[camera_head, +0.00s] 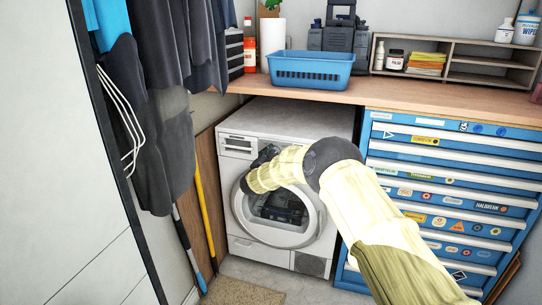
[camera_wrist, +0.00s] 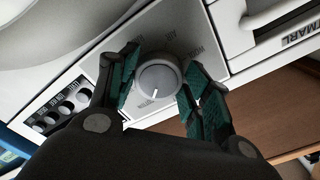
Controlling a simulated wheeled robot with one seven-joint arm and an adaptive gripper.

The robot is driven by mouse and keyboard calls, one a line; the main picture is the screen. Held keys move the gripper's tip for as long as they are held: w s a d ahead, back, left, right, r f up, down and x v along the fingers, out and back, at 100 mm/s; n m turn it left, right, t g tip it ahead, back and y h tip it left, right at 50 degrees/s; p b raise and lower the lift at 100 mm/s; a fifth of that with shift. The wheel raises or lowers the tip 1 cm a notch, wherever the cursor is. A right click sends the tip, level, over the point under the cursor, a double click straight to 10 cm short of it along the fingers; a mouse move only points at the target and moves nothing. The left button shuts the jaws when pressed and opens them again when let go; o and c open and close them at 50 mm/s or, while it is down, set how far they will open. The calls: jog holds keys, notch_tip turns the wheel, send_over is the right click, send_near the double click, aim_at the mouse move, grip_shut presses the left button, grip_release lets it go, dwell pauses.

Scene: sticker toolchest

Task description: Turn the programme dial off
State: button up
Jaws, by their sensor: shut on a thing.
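The programme dial (camera_wrist: 158,76) is a round light-grey knob on the washer's front panel in the wrist view. My gripper (camera_wrist: 160,72) is shut on the dial, with a teal-padded finger at each side. In the head view my gripper (camera_head: 261,158) is at the upper front of the white washing machine (camera_head: 237,182), and my arm and gripper hide the dial.
A row of small round buttons (camera_wrist: 68,104) lies left of the dial, and a drawer with a handle (camera_wrist: 262,18) lies right. A wooden worktop (camera_head: 310,93) with a blue basket (camera_head: 310,72) is above the machine. A blue tool chest (camera_head: 395,150) stands to the right.

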jog(key=n, duration=0.4)
jog(key=shift+n+p, duration=0.3)
jog(key=shift+s+d+f+n+p, duration=0.1)
jog(key=shift+n+p, duration=0.05)
jog(key=shift+n, duration=1.1)
jog(key=shift+d+f+n+p, duration=0.1)
jog(key=shift+n+p, duration=0.05)
jog(key=shift+n, duration=1.1)
jog(key=o, duration=1)
jog(key=shift+r, duration=0.1)
jog(key=v, duration=1.2)
